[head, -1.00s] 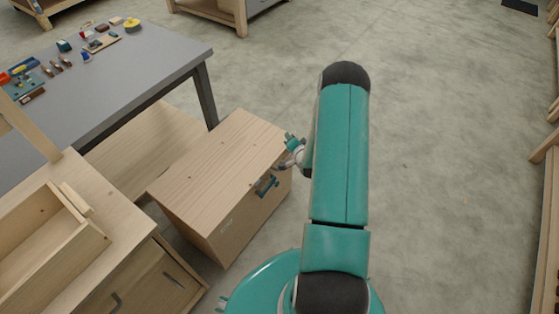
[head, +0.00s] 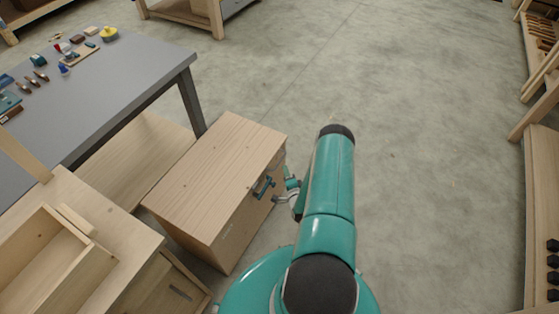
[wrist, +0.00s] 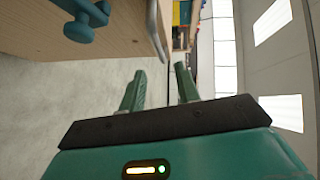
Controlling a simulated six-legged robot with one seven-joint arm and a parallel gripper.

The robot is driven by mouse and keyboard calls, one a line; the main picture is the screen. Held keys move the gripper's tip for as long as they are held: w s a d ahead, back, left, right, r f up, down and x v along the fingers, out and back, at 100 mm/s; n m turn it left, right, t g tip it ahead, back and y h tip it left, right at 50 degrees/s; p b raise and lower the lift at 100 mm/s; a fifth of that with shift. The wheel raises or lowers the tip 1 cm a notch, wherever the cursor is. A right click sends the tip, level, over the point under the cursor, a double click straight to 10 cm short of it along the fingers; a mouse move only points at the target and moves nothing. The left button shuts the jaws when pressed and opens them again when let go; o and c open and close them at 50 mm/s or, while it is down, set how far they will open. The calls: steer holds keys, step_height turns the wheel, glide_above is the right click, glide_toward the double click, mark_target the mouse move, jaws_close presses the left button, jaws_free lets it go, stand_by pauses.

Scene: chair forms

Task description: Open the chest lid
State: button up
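The wooden chest (head: 222,235) stands on the floor left of my arm, its flat lid (head: 215,170) down. A blue-teal latch or handle (head: 264,187) is on its front face, just under the lid's edge. My gripper (head: 291,183) is in front of the chest near its right end, just right of the latch, partly hidden by my arm. In the wrist view, my gripper (wrist: 160,85) has its two teal fingers apart with nothing between them. A blue fitting (wrist: 85,20) on a wooden face shows at the upper left, apart from the fingers.
A grey-topped table (head: 110,80) with small tools stands behind and left of the chest. A wooden cabinet with an open box (head: 45,250) is close at the left. Shelving (head: 540,190) lines the right. The floor (head: 420,150) between is clear.

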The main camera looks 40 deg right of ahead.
mark_target(281, 161)
steer(key=x, duration=0.9)
steer(key=shift+a, duration=0.1)
jaws_close()
